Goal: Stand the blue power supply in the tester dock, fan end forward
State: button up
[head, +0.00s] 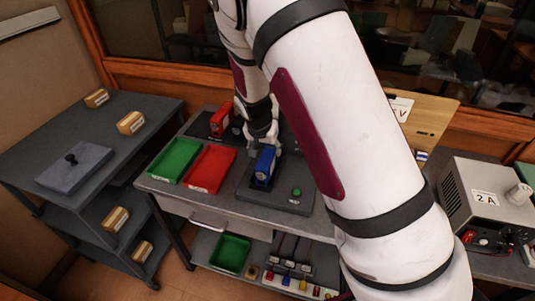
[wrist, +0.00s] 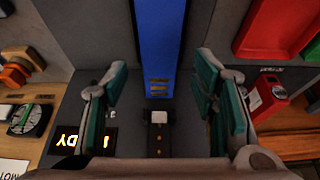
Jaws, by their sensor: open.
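The blue power supply (head: 265,166) stands on the dark grey tester dock (head: 245,192), which has a green button (head: 296,192) to the right. In the wrist view the blue power supply (wrist: 158,45) is a long blue face with small gold marks at its lower end. A black connector piece (wrist: 158,135) lies just below it. My gripper (head: 264,140) is at the supply's rear upper side; in the wrist view its fingers (wrist: 160,75) are open, one on each side of the blue body, with gaps. I cannot tell which end has the fan. A lit sign (wrist: 88,141) partly reads "DY".
A green tray (head: 174,160) and a red tray (head: 209,169) lie left of the dock. A red unit (head: 221,120) stands behind them. A grey box marked 2A (head: 488,205) is at the right. My arm covers much of the bench's right side.

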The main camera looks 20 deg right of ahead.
jog(key=s+r+n+y, duration=0.1)
jog(key=s+r, duration=0.7)
jog(key=r, duration=0.3)
jog(key=s+r+n+y, duration=0.2)
jog(key=s+r, duration=0.6)
jog(key=r, duration=0.4)
jog(key=s+r+n+t, duration=0.1)
jog(key=s+r+n, duration=0.1)
jog(key=s, duration=0.6)
jog(key=s+d+r+n, duration=0.1)
jog(key=s+r, duration=0.2)
jog(key=s, duration=0.5)
jog(key=shift+s+r+n+t+h, duration=0.15)
jog(key=shift+s+n+t+h, duration=0.15)
jog(key=shift+s+n+t, duration=0.1)
